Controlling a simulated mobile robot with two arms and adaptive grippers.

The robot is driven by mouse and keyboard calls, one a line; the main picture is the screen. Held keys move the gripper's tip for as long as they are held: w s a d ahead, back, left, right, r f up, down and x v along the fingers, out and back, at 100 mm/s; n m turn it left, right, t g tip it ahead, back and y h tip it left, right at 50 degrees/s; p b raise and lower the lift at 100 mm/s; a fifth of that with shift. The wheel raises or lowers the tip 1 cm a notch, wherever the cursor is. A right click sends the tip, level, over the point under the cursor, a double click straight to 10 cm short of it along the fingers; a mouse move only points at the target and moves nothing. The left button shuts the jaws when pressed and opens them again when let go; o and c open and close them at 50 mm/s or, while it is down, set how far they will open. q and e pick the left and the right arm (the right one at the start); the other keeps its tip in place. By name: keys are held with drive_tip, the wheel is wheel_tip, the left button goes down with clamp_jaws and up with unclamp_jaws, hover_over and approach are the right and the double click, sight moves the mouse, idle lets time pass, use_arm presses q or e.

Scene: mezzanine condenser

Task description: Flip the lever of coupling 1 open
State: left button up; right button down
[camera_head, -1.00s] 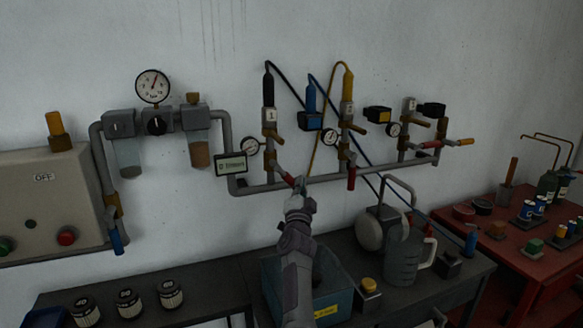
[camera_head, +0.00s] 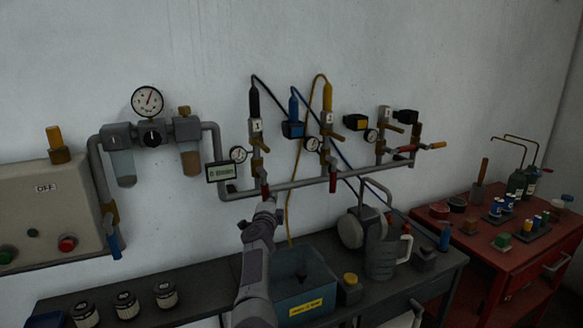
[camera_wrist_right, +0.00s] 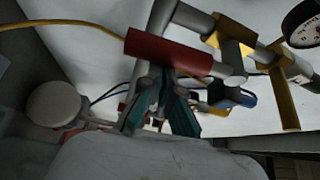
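Coupling 1 hangs under the black hose end and carries a white tag (camera_head: 256,126) marked 1. A brass lever (camera_head: 262,147) sticks out to the right just below the tag. Below it, a red handle (camera_head: 265,190) points down from the pipe; it lies large across the right wrist view (camera_wrist_right: 170,52). My right gripper (camera_head: 268,203) is at the red handle's lower end, below the brass lever. In the right wrist view its teal-padded fingers (camera_wrist_right: 162,85) look closed together, their tips partly hidden by the handle. My left gripper is out of view.
A small gauge (camera_head: 238,154) and a display (camera_head: 219,172) sit left of the branch. A second branch with a red handle (camera_head: 333,183) stands to the right. A blue bin (camera_head: 300,305) and a grey jug (camera_head: 383,258) are on the bench below.

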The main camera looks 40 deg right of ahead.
drive_tip(key=shift+w+a+f, duration=0.15)
drive_tip(key=shift+a+f, duration=0.05)
drive_tip(key=shift+a, duration=0.05)
idle(0.4)
